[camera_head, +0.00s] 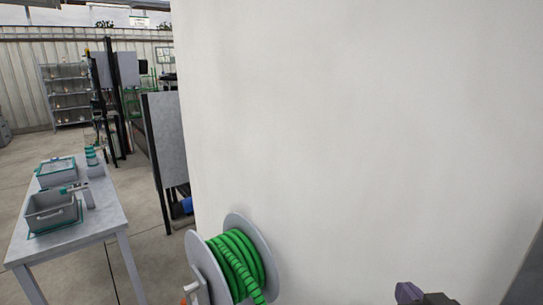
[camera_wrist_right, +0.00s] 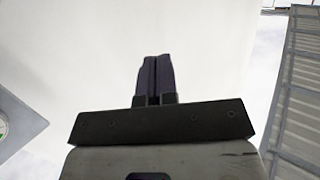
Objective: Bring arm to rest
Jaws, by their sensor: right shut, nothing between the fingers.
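My right gripper (camera_head: 408,292) shows at the bottom right of the head view, with only its dark fingertip end in the picture. It is in front of a large plain white wall or panel. In the right wrist view the two dark fingers of my right gripper (camera_wrist_right: 154,62) lie together, shut and empty, pointing at a pale surface. My left gripper is in neither view.
A reel of green hose (camera_head: 238,262) is close by at the bottom, against the white wall (camera_head: 350,130). A grey table (camera_head: 75,240) with a grey tote (camera_head: 52,212) stands at left. Shelves (camera_head: 66,95) are far back. Floor is free between table and wall.

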